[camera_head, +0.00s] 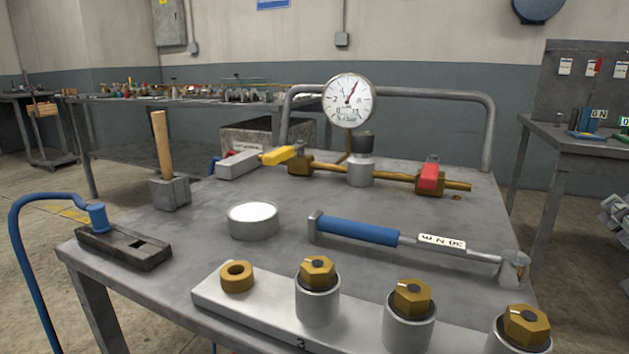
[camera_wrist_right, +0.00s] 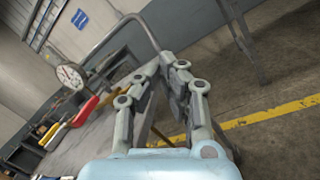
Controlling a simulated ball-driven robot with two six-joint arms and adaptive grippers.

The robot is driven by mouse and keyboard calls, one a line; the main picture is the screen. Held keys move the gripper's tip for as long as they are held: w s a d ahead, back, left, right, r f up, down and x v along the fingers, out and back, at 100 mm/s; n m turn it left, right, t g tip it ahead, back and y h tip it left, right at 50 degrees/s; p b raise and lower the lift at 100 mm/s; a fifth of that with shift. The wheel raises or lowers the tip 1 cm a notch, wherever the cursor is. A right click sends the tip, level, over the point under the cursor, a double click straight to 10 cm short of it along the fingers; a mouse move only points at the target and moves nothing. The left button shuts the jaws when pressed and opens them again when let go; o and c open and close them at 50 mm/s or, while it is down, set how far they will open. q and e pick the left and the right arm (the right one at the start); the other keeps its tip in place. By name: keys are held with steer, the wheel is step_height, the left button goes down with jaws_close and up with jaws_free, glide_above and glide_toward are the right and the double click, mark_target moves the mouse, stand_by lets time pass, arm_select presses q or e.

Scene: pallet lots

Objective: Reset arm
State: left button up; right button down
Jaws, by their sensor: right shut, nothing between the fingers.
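My right gripper (camera_wrist_right: 172,72) shows in the right wrist view, shut and empty, with its fingers together in the air. Beyond it are the grey bench edge and the floor with a yellow line. No gripper or arm of mine shows in the head view, and my left gripper is in neither view.
A metal bench (camera_head: 200,236) holds a gauge (camera_head: 349,101) on a brass pipe, a blue-handled tool (camera_head: 358,231), a wooden-handled mallet (camera_head: 165,160), a round white-topped piece (camera_head: 253,220) and a plate with brass nuts (camera_head: 318,272). A red lever (camera_wrist_right: 86,111) shows in the wrist view.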

steer(key=s+f+m+g, duration=1)
steer(key=f+m, duration=0.5)
steer(key=m, duration=0.1)
steer(key=s+a+f+m+g+y, duration=0.6)
steer(key=s+a+f+m, duration=0.2)
steer(key=s+a, duration=0.3)
steer(key=s+d+f+g+p, duration=0.1)
steer(key=s+d+f+p, duration=0.15)
steer(key=f, duration=0.85)
steer(key=s+d+f+p, duration=0.2)
steer(key=s+f, duration=0.1)
steer(key=f, duration=0.7)
arm_select(q)
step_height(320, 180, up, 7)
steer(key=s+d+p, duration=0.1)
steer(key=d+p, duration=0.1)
steer(key=p, duration=0.1)
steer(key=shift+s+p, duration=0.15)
steer(key=shift+p, duration=0.25)
arm_select(e)
steer(key=s+f, duration=0.5)
steer(key=s, duration=0.3)
steer(key=s+f+g, duration=0.1)
steer(key=s+f, duration=0.4)
steer(key=s, duration=0.3)
steer(key=shift+s+d+m+h, duration=0.3)
steer(key=shift+s+d+m, duration=0.05)
steer(key=shift+d+m, duration=0.05)
